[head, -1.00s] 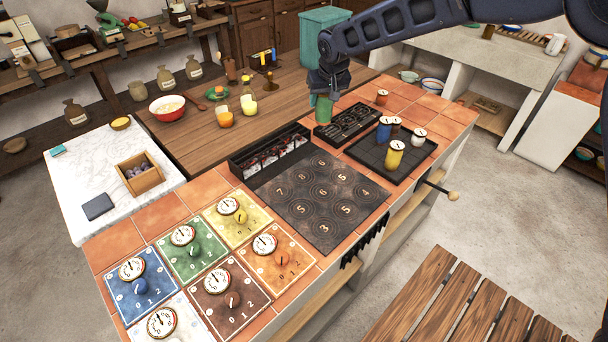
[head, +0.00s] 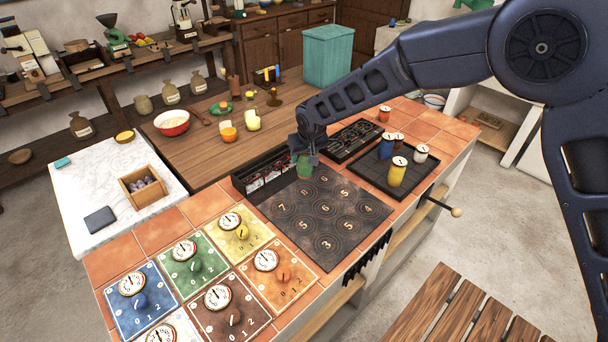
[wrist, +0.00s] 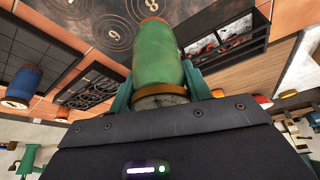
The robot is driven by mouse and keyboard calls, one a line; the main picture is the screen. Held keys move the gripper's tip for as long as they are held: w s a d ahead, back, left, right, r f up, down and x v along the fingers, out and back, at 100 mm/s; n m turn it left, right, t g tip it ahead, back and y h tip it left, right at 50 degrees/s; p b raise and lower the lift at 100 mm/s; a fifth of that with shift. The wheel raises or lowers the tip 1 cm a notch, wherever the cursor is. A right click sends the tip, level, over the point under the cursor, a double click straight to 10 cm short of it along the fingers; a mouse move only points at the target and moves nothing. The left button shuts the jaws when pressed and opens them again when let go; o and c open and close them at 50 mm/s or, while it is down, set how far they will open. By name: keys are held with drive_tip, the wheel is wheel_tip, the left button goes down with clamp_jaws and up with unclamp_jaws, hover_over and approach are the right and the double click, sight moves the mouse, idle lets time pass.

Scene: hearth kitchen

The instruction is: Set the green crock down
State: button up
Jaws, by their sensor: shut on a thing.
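The green crock (head: 304,168) is in my gripper (head: 305,158), over the far edge of the dark hob plate (head: 325,215) with its numbered rings. In the wrist view the green crock (wrist: 158,55) is large between the two teal fingers (wrist: 160,90), which are shut on it. Its orange-brown end is turned toward the plate. I cannot tell whether its base touches the plate or hangs just above it.
A dark tray (head: 372,170) to the right holds yellow (head: 397,172), blue (head: 386,147) and other crocks. A slotted black rack (head: 355,140) and a black box (head: 265,175) stand behind the plate. Coloured dial panels (head: 195,260) are at the left front. The front of the plate is clear.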

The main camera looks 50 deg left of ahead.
sight(304, 173)
drive_tip(key=shift+f, duration=3.95)
drive_tip(key=shift+f, duration=0.1)
drive_tip(key=o, duration=1.2)
drive_tip(key=shift+f, duration=0.1)
drive_tip(key=shift+o, duration=0.2)
drive_tip(key=shift+d+r, duration=0.1)
drive_tip(key=shift+r, duration=0.35)
drive_tip(key=v, duration=1.1)
drive_tip(key=shift+r, duration=0.25)
drive_tip(key=shift+d, duration=0.1)
